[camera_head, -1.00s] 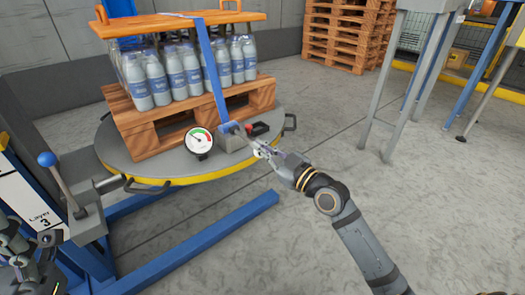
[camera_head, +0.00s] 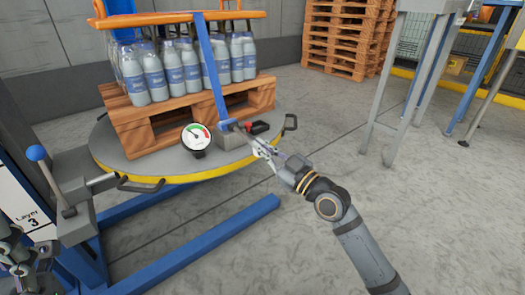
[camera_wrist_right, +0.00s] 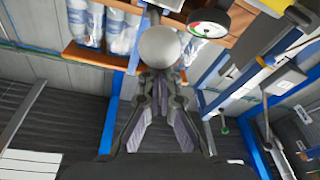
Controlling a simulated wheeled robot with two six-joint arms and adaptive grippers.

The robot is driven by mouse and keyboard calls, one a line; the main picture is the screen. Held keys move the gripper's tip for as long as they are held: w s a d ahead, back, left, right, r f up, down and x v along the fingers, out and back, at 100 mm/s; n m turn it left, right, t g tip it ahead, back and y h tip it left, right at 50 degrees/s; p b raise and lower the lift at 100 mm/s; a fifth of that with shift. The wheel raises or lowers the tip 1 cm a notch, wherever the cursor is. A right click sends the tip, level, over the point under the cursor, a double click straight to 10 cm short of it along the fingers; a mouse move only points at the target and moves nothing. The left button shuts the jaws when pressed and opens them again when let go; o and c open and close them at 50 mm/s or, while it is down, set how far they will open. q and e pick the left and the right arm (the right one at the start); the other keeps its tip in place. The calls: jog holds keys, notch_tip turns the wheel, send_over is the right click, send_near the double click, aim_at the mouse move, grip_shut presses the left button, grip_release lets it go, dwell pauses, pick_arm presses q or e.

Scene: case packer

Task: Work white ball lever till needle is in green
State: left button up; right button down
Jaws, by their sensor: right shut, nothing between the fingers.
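The white ball (camera_wrist_right: 158,46) of the lever shows large in the right wrist view, just beyond my right fingertips (camera_wrist_right: 160,84). My right gripper (camera_head: 262,151) is shut and empty beside the grey tensioner block (camera_head: 236,139) at the platform edge. The ball's contact with the fingers cannot be judged, and it is hard to make out in the head view. The round gauge (camera_head: 196,137), with red and green bands, stands left of the block; it also shows in the wrist view (camera_wrist_right: 209,22). Its needle is too small to read surely. My left gripper (camera_head: 18,264) is partly visible at lower left.
A blue strap (camera_head: 214,80) runs from the block over bottles (camera_head: 190,68) on a wooden pallet (camera_head: 143,127). A red-tipped handle (camera_head: 258,127) is beside the block. A blue-ball lever (camera_head: 37,153) stands at left. The floor right of my arm is clear.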

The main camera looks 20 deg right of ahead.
jog(key=f+b, duration=0.1)
jog(key=b, duration=0.2)
jog(key=shift+f+t+y+b, duration=0.2)
jog(key=shift+t+y+b, duration=0.1)
jog(key=shift+y+b, duration=0.1)
jog(key=shift+f, duration=0.15)
dwell(0.7)
